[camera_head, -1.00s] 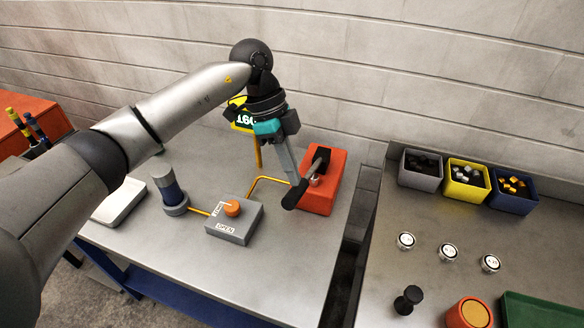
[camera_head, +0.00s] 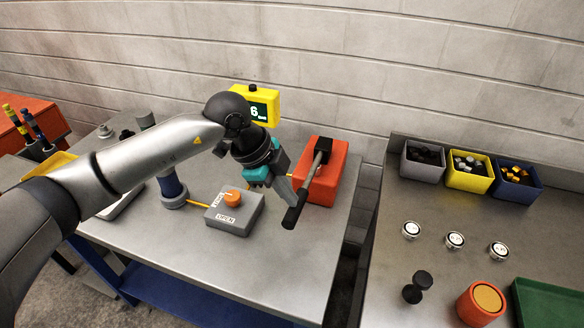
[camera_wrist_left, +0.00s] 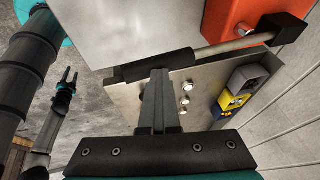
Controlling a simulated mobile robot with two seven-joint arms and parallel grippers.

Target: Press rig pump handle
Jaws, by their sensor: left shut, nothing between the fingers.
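The rig pump is an orange-red block (camera_head: 329,176) at the right side of the left bench. Its lever slants toward the front and ends in a black handle grip (camera_head: 293,213). My left gripper (camera_head: 296,194) is shut and empty, pointing down at the grip. In the left wrist view the shut fingers (camera_wrist_left: 158,100) reach the black grip (camera_wrist_left: 155,66) and seem to touch it; the exact contact is hidden. The pump block (camera_wrist_left: 232,20) shows there too. My right gripper (camera_wrist_left: 68,80) shows small at the left of the wrist view, fingers apart and empty.
A yellow display (camera_head: 262,104) stands behind my left arm. A grey box with an orange knob (camera_head: 233,198) and a blue cylinder (camera_head: 171,186) are left of the gripper. The right bench holds bins (camera_head: 467,172), round weights (camera_head: 455,240) and a green tray (camera_head: 545,310).

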